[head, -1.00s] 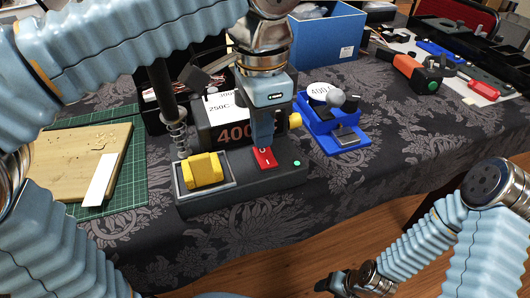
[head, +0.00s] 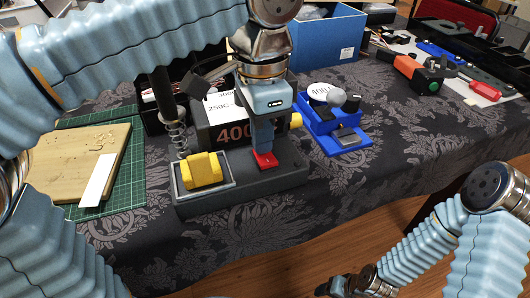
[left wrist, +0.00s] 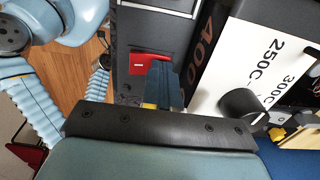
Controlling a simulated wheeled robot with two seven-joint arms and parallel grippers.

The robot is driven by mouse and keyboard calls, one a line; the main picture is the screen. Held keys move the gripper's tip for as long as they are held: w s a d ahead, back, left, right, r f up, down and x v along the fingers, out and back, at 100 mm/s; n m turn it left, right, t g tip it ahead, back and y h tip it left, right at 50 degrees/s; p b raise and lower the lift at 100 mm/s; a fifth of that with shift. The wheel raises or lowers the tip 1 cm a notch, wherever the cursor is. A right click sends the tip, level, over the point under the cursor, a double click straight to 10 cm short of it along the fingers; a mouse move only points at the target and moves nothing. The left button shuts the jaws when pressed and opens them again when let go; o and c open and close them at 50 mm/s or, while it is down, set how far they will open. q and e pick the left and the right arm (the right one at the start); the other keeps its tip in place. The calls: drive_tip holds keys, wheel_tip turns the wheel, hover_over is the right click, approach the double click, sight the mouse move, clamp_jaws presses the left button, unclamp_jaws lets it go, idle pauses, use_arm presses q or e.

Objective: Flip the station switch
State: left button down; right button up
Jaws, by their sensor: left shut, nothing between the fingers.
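The station (head: 240,190) is a dark soldering unit with an orange 400 display, on the patterned cloth. Its red rocker switch (head: 265,160) sits on top of the base, right of the yellow sponge. No green lamp glow shows on the base. My left gripper (head: 263,148) is shut and empty, pointing down with its fingertips at the switch and partly covering it. In the left wrist view the red switch (left wrist: 140,63) shows beside the blue fingers (left wrist: 164,80); whether they touch cannot be told. My right gripper (head: 345,285) is low at the bottom edge, its jaws unclear.
The yellow sponge (head: 202,171) in its tray and the coiled iron holder (head: 177,135) stand left of the switch. A blue device (head: 340,140) is to the right. A wooden board (head: 75,160) lies on a green mat at left. Bare cloth lies in front.

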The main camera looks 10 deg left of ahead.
use_arm(q)
wheel_tip(320, 180, up, 3)
drive_tip(key=p, duration=0.3)
wheel_tip(320, 180, up, 2)
drive_tip(key=shift+r+p, duration=0.15)
drive_tip(key=shift+p, duration=1.1)
drive_tip(key=shift+r+p, duration=0.55)
drive_tip(key=shift+r, duration=0.3)
